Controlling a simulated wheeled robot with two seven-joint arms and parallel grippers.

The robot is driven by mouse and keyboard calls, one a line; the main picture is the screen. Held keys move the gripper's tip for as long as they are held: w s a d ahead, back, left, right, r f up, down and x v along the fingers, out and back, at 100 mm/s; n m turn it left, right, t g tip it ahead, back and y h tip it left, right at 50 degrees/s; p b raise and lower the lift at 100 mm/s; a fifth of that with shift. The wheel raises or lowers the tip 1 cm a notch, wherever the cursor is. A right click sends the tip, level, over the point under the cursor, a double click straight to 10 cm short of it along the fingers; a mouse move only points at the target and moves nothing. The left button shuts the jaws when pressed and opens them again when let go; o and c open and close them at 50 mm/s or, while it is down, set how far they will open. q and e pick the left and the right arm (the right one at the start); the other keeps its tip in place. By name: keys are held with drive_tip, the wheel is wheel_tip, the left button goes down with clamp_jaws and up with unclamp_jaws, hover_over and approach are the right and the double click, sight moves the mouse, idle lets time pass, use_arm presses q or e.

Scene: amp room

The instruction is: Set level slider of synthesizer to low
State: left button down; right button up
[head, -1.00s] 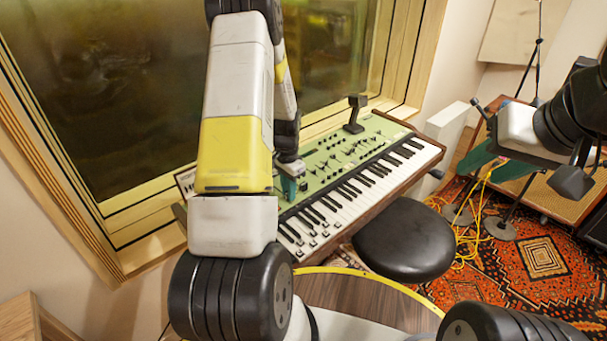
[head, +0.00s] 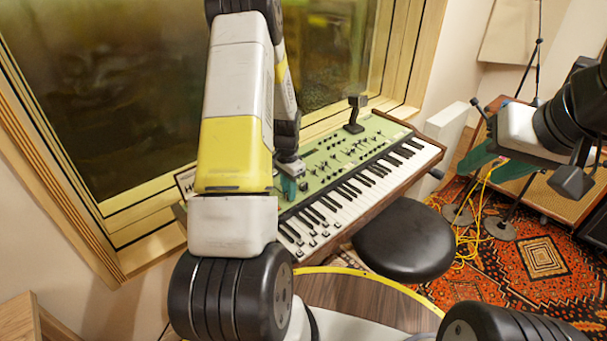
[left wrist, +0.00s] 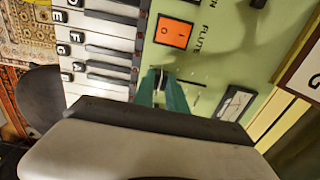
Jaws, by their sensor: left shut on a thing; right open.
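The synthesizer (head: 352,150) is a green panel with a black-and-white keyboard, set below the window. Its many small sliders and knobs show in the head view, but their labels are too small to read there. My left gripper (head: 290,187) reaches down to the panel's left end, partly hidden by my own arm. In the left wrist view its teal fingertips (left wrist: 164,88) are shut on a small dark slider knob (left wrist: 163,78) beside a slot in the panel. The slider's label is hidden. My right gripper (head: 497,165) is open and empty, off to the right above the carpet.
An orange rocker switch (left wrist: 174,32) marked FLUTE and a small dial meter (left wrist: 235,104) flank the gripped slider. A black stool (head: 405,240) stands before the keyboard. Yellow cables (head: 470,215) and stands are on the patterned carpet at the right.

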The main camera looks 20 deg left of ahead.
idle(0.3)
use_arm(q)
drive_tip(key=shift+w+a, duration=0.35)
drive_tip(key=shift+a, duration=0.25)
drive_tip(key=shift+w+a, duration=0.35)
drive_tip(key=shift+a, duration=0.2)
drive_tip(key=c, duration=1.3)
unclamp_jaws()
drive_tip(key=shift+c, duration=0.2)
drive_tip(key=shift+r, duration=0.1)
wheel_tip(320, 180, up, 8)
